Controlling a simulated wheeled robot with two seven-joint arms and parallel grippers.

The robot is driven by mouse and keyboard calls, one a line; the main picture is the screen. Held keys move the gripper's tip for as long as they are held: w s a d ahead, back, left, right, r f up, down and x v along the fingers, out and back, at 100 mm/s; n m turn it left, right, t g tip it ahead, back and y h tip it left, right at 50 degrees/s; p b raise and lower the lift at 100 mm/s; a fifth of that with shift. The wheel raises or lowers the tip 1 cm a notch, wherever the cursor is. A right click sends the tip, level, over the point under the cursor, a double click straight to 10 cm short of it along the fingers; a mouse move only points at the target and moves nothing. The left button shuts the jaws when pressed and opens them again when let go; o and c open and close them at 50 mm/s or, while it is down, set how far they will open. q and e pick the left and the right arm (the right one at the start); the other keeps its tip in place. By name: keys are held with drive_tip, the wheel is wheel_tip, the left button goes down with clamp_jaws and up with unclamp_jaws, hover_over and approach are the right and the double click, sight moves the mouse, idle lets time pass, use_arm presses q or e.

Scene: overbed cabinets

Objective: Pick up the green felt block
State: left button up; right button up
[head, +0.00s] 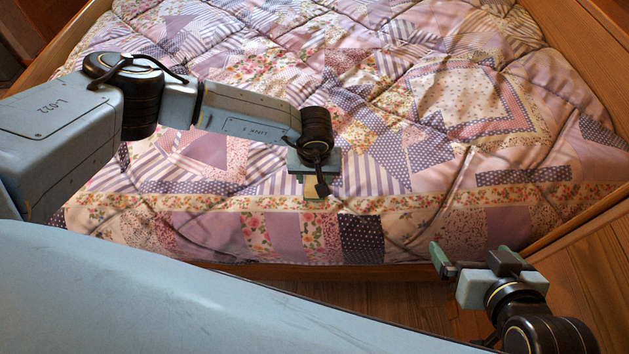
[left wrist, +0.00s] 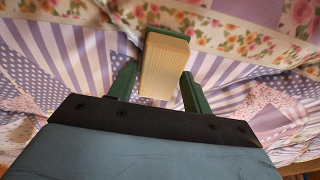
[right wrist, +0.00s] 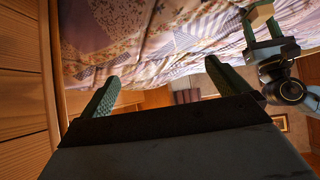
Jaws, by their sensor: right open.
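The green felt block (left wrist: 165,66) has a pale wooden body with a green layer along its far edge in the left wrist view. It sits between the two green fingers of my left gripper (left wrist: 160,85), which look closed against its sides. In the head view my left gripper (head: 314,172) points down over the front part of the bed, with the block (head: 311,188) partly hidden beneath it. The block (right wrist: 262,15) also shows at the fingertips in the right wrist view. I cannot tell whether it touches the quilt. My right gripper (right wrist: 160,90) is open and empty beside the bed's front right corner.
A patchwork quilt (head: 420,110) covers the bed. Wooden bed rails (head: 575,225) edge it at the front and sides. Most of the quilt is clear.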

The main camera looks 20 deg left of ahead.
sight(315, 179)
use_arm(q)
drive_tip(key=c, duration=0.6)
drive_tip(key=shift+r, duration=0.2)
wheel_tip(315, 179, up, 5)
drive_tip(key=shift+f+p, duration=0.1)
drive_tip(key=shift+p, duration=1)
drive_tip(key=shift+r+p, duration=0.75)
drive_tip(key=shift+r, duration=1.7)
use_arm(e)
drive_tip(key=s+d+f+g+h, duration=0.2)
drive_tip(key=s+d+f+g, duration=0.2)
drive_tip(key=s+f+g, duration=0.2)
drive_tip(key=shift+s+d+f, duration=0.25)
drive_tip(key=shift+s+f, duration=0.7)
drive_tip(key=shift+s, duration=0.05)
